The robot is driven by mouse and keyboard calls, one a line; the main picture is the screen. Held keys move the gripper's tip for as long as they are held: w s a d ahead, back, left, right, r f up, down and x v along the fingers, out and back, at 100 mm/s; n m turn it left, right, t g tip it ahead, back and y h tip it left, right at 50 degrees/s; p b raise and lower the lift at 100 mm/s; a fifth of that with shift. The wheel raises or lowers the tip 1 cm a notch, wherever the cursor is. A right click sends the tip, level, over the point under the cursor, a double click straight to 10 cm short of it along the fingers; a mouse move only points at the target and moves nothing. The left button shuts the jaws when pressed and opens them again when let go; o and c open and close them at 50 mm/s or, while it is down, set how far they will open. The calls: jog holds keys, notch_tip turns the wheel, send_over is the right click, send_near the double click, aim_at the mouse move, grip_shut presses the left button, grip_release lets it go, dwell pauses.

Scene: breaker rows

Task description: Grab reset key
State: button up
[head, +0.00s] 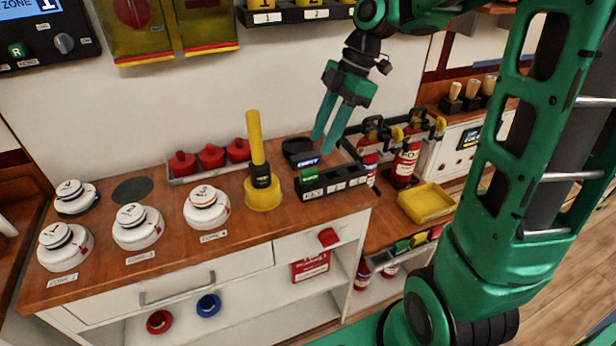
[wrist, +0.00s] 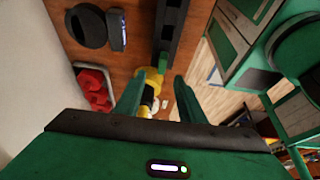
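A small green block (head: 308,177), likely the reset key, sits in the left end of a black slotted rack (head: 347,181) on the wooden counter. Its label is too small to read. In the wrist view a green piece (wrist: 164,60) shows at the end of the dark rack (wrist: 169,28), ahead of the fingertips. My gripper (head: 323,145) is above the counter behind the rack in the head view, fingers pointing down. In the wrist view my gripper (wrist: 167,82) is open, with a gap between its green fingers. Nothing is held.
A yellow tool (head: 257,150) stands upright in a yellow base left of the rack. A black round device (head: 299,151) with a lit display sits behind it. Red parts (head: 211,156) fill a tray. White detectors (head: 207,208) stand left; fire extinguishers (head: 405,158) stand right.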

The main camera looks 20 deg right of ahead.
aim_at(310, 170)
jog(key=shift+s+x, duration=0.2)
jog(key=shift+x, duration=3.85)
grip_shut()
